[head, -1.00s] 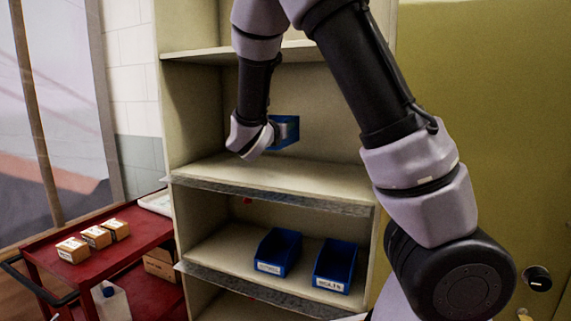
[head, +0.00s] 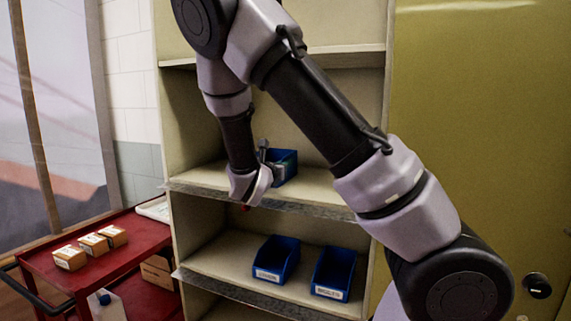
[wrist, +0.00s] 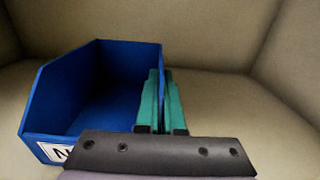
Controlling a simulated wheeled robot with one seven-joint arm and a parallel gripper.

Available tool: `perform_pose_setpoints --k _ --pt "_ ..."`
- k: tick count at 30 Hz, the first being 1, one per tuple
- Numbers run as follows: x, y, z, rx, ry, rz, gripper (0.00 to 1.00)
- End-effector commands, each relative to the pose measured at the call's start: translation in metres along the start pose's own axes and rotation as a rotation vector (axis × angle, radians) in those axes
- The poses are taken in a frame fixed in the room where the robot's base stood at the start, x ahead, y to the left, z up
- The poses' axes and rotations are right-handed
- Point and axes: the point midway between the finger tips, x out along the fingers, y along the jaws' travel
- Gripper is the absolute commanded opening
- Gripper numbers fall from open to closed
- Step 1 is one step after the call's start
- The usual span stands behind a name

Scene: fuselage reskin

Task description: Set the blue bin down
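The blue bin (head: 289,161) is at the middle shelf (head: 320,188) of the cabinet, upright, close to or on the shelf surface; I cannot tell whether its base touches. In the wrist view the blue bin (wrist: 75,95) is open-topped and empty, with a white label on its front at lower left. My gripper (head: 270,160) is at the bin's left side in the head view. In the wrist view the green fingers of my gripper (wrist: 161,75) straddle the bin's right wall, one inside and one outside, and look shut on it.
Two other blue bins (head: 276,258) (head: 333,273) stand on the shelf below. A red cart (head: 120,255) with several small boxes (head: 93,243) is at the left. The cabinet's side walls and the shelf above bound the space. Bare shelf lies right of the held bin.

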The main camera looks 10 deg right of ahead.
Motion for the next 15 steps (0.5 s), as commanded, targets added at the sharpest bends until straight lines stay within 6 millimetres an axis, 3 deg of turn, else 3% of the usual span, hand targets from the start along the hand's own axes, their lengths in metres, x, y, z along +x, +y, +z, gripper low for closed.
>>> perform_pose_setpoints --k 1,3,4,15 --pt "0.0001 0.0000 -0.0017 -0.001 -0.001 0.000 0.00" --pt "0.0000 0.0001 -0.0016 -0.001 0.000 0.000 0.28" --pt "0.0000 0.0001 -0.0015 -0.001 0.000 0.000 0.35" --pt "-0.0001 0.0001 0.0024 0.002 0.000 0.000 0.35"
